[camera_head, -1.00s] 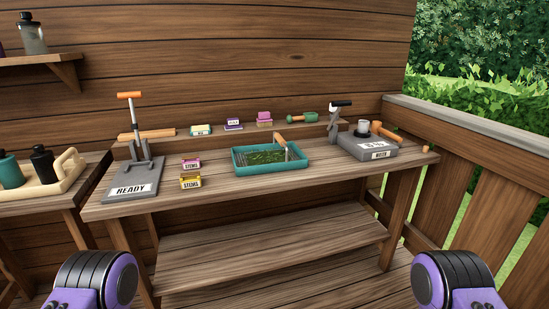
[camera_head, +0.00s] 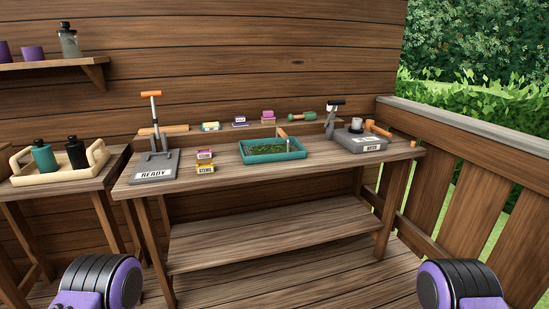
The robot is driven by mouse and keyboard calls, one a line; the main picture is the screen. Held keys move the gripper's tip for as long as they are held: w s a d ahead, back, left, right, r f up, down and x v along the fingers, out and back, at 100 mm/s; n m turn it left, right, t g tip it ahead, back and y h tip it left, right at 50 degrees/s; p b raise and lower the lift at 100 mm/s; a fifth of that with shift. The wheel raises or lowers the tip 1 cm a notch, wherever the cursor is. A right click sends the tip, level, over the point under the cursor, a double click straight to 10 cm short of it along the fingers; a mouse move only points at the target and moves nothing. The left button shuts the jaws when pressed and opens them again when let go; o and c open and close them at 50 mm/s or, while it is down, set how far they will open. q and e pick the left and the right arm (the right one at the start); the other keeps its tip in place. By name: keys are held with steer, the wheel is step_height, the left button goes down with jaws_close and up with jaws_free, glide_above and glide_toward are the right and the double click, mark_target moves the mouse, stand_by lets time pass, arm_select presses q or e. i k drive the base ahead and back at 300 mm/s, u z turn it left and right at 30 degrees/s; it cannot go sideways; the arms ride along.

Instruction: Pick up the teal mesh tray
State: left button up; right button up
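The teal mesh tray (camera_head: 262,158) rests on the middle of the wooden workbench. It holds green leafy material, and a small tool with an orange-brown handle (camera_head: 282,133) stands in it. My two arms show only as purple and black links at the bottom left and bottom right corners, well in front of and below the bench. Neither gripper's fingers are in view.
On the workbench (camera_head: 215,190), a grey "READY" press (camera_head: 153,174) stands left of the tray. Small "STEMS" boxes (camera_head: 205,169) lie between them. A grey device (camera_head: 362,142) stands to the right. A beige tray (camera_head: 30,180) with bottles sits on the left table. A railing (camera_head: 480,135) borders the right.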

mark_target(271, 143)
steer(key=z, duration=0.65)
steer(key=i, duration=0.35)
steer(key=z, duration=0.7)
steer(key=i, duration=1.7)
steer(key=u, duration=0.7)
